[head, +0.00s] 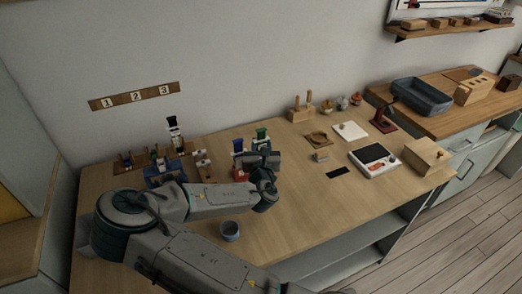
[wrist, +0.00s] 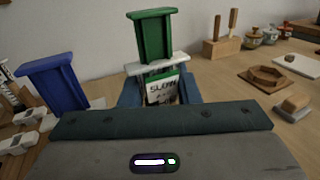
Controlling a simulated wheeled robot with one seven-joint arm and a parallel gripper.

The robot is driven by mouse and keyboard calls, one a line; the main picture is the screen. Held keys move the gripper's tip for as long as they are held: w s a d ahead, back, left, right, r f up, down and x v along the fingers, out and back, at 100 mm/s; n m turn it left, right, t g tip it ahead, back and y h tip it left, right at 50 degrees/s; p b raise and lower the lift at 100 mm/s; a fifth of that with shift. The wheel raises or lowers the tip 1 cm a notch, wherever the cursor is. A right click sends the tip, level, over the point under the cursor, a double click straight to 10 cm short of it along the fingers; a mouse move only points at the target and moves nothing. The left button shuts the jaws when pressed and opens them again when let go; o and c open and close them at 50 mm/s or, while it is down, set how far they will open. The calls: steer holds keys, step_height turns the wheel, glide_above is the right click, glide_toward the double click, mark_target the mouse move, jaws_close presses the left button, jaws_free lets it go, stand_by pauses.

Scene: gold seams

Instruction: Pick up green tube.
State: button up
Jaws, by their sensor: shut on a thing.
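The green tube (wrist: 152,38) stands upright between the fingers of my gripper (wrist: 160,92) in the wrist view. It has a green top, a white collar and a white label with dark print. My gripper is shut on it below the collar. In the head view the green tube's top (head: 261,134) shows above my gripper (head: 262,159). The tube's lower end is hidden behind my gripper, so I cannot tell whether it touches anything below.
A blue-topped tube (wrist: 56,84) stands close on the left. A rack with several tubes (head: 160,168) is further left. A blue-grey cup (head: 229,231) stands near the table's front. A scale-like device (head: 375,160) and small wooden items are to the right.

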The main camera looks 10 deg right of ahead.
steer(key=shift+r, duration=0.95)
steer(key=s+d+r+p, duration=0.4)
steer(key=s+d+r, duration=0.2)
steer(key=s, duration=0.1)
steer(key=shift+r, duration=0.15)
steer(key=p, duration=0.3)
steer(key=shift+s+d+r+p, duration=0.2)
steer(key=shift+p, duration=0.1)
steer(key=shift+p, duration=0.5)
steer(key=shift+s+d+p, duration=0.5)
steer(key=shift+s+p, duration=0.2)
steer(key=shift+p, duration=1.45)
